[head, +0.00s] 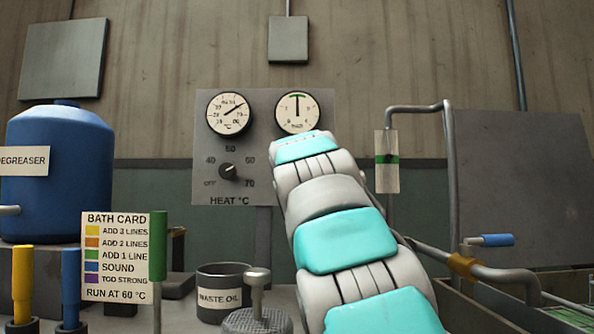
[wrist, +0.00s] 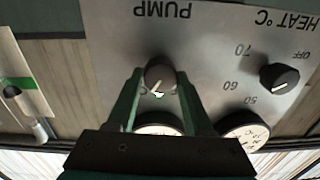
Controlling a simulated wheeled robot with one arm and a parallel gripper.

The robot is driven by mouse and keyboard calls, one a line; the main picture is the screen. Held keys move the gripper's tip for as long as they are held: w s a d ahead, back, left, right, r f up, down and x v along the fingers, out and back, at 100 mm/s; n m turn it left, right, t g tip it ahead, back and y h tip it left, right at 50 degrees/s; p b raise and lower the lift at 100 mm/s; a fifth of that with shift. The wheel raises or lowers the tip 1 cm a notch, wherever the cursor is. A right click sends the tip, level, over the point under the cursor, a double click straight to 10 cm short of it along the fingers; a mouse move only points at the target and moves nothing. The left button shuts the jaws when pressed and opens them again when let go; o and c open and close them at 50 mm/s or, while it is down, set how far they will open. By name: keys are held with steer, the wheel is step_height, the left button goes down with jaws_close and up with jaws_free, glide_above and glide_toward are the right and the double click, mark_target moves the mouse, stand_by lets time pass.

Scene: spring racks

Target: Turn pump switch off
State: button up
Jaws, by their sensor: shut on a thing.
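The pump switch (wrist: 160,70) is a dark round knob on the grey control panel (wrist: 110,50), under the upside-down word PUMP in the wrist view. My gripper (wrist: 160,82) has its two green fingers on either side of the knob and is shut on it. A pale pointer mark shows at the knob's lower edge. The markings around the knob are mostly covered by the fingers, so I cannot read its setting. In the head view my arm hides the pump switch and the gripper.
The heat knob (head: 228,172) sits left of my arm on the panel, below two gauges (head: 228,114). A pipe (head: 449,180) and a sight tube (head: 387,178) stand to the right. The bath card (head: 115,255), blue degreaser drum (head: 60,170) and waste oil can (head: 221,290) stand left.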

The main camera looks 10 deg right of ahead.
steer(key=shift+n, duration=0.3)
jaws_close()
steer(key=n+p, duration=0.8)
steer(key=n, duration=0.3)
steer(key=shift+a+r, duration=0.1)
steer(key=shift+a, duration=0.05)
stand_by(0.4)
steer(key=o, duration=1.3)
jaws_free()
